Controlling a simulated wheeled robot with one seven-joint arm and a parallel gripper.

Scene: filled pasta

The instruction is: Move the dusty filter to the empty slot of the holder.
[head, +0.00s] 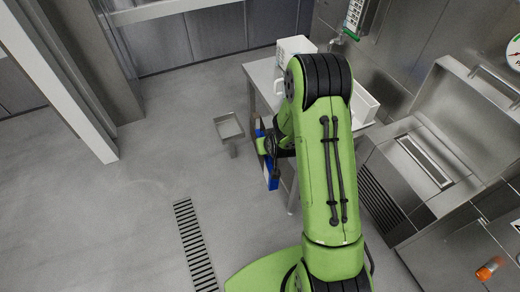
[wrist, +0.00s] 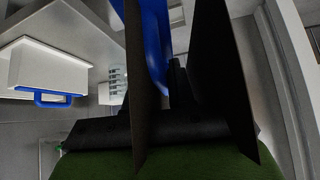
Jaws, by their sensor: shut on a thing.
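My gripper (head: 268,148) is low beside the left side of the steel table, partly hidden by my green arm. It is shut on a blue-edged thing (head: 271,180), which I take to be the filter. In the wrist view a strip of its blue (wrist: 157,45) shows between two dark upright plates. Most of it is hidden, and I cannot see dust on it. A white box with a blue handle (wrist: 52,99) shows at the left of the wrist view. I cannot tell whether it is the holder, and I see no empty slot clearly.
The steel table (head: 262,82) carries a white box (head: 295,46) and a white open bin (head: 364,104). A small steel tray on a post (head: 229,126) stands left of my gripper. A steel unit with a raised lid (head: 410,165) is at right. The floor at left is clear around a drain grate (head: 194,245).

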